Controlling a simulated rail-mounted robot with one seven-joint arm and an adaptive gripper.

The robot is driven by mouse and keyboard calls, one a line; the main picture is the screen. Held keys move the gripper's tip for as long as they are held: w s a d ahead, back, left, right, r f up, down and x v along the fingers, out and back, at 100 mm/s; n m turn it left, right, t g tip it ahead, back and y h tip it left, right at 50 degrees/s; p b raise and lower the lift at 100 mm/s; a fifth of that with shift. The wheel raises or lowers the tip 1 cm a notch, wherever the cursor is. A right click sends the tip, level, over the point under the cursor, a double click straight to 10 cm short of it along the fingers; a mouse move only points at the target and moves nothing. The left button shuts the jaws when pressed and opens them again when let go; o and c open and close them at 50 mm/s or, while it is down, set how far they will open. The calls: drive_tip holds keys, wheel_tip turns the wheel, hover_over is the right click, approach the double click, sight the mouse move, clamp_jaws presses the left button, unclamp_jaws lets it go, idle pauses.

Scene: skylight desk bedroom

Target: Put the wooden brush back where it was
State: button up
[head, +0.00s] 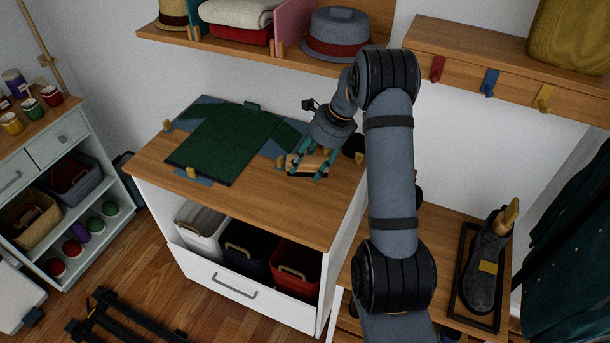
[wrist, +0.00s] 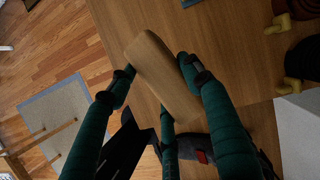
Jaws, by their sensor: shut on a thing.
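The wooden brush (head: 313,160) is a pale wooden block at the right part of the wooden cabinet top (head: 235,215). My gripper (head: 308,168) has teal fingers and is shut on it. In the wrist view the brush (wrist: 162,78) lies lengthwise between the fingers of my gripper (wrist: 158,82), with bare wood top beyond it. Its bristles are hidden. I cannot tell whether it touches the cabinet top or is held just above it.
A dark green garment (head: 225,145) lies on a blue board at the left of the cabinet top. Small yellow-handled pieces (head: 190,172) stand around it. A shelf with a grey hat (head: 338,32) hangs above. A shoe (head: 484,265) stands in a tray at lower right.

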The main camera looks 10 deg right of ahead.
sight(313, 155)
drive_tip(key=w+m, duration=0.1)
drive_tip(key=d+m+t, duration=0.1)
drive_tip(key=m, duration=0.1)
drive_tip(key=w+m, duration=0.1)
drive_tip(key=shift+w+d+r+m+h, duration=0.3)
drive_tip(key=shift+w+d+r+h, duration=0.05)
drive_tip(key=shift+d+h, duration=0.05)
drive_tip(key=shift+w+d+m+t+h, duration=0.2)
drive_tip(key=shift+m+t, duration=0.15)
drive_tip(key=shift+m, duration=0.6)
drive_tip(key=shift+w+d+m+t+h, duration=0.2)
drive_tip(key=shift+m+t, duration=0.15)
drive_tip(key=shift+m, duration=0.6)
wheel_tip(313, 155, down, 5)
drive_tip(key=shift+f, duration=0.2)
wheel_tip(313, 155, down, 3)
drive_tip(key=shift+s+a+r+b, duration=0.1)
drive_tip(key=shift+s+b, duration=0.05)
drive_tip(key=shift+b, duration=0.3)
drive_tip(key=shift+f, duration=0.7)
